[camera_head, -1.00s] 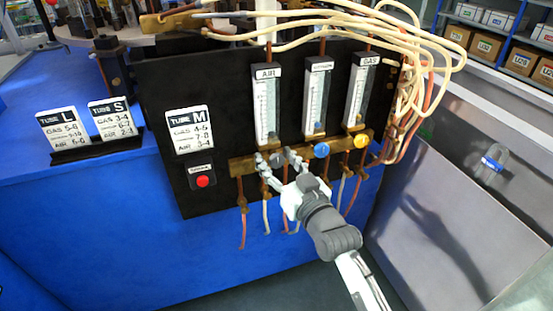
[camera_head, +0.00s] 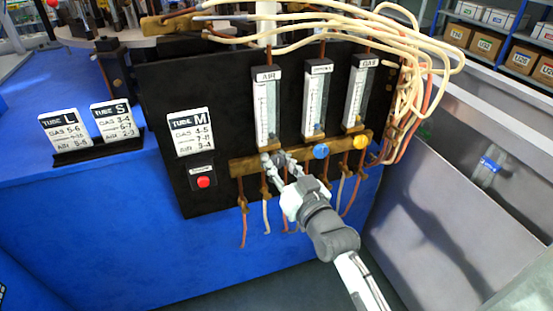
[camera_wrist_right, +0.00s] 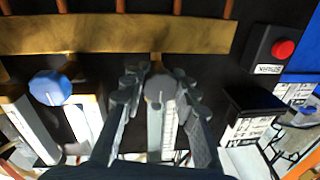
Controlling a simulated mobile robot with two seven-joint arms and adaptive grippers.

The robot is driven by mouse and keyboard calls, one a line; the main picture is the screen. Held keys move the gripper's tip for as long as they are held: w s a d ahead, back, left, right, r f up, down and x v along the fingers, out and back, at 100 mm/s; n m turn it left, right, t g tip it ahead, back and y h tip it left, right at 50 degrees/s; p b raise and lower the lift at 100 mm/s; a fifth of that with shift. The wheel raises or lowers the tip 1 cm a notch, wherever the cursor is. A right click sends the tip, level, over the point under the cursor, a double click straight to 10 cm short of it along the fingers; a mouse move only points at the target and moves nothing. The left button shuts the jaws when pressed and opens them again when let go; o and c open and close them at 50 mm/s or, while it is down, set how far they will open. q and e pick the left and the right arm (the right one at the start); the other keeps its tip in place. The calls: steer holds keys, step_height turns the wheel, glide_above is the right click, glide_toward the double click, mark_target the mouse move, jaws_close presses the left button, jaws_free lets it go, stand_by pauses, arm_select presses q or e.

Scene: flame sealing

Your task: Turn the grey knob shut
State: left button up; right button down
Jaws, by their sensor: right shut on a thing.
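The grey knob (camera_head: 278,157) sits on the brass bar under the left flowmeter, labelled AIR. In the right wrist view the grey knob (camera_wrist_right: 159,88) stands between my two fingers. My right gripper (camera_head: 273,160) reaches up to the panel from the lower right and is shut on the knob, one finger on each side. It also shows in the right wrist view (camera_wrist_right: 158,85). The fingers partly hide the knob in the head view. My left gripper is not in view.
A blue knob (camera_head: 321,151) and a yellow knob (camera_head: 361,142) stand to the right on the same brass bar (camera_head: 243,167). A red button (camera_head: 203,182) is at the lower left of the panel. Thin tubes hang below the bar. Pale hoses loop above the panel.

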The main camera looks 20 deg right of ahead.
steer(key=c, duration=1.1)
jaws_free()
steer(key=shift+c, duration=0.2)
steer(key=s+d, duration=0.1)
steer(key=s, duration=1.1)
steer(key=shift+d, duration=0.3)
steer(key=shift+f, duration=0.1)
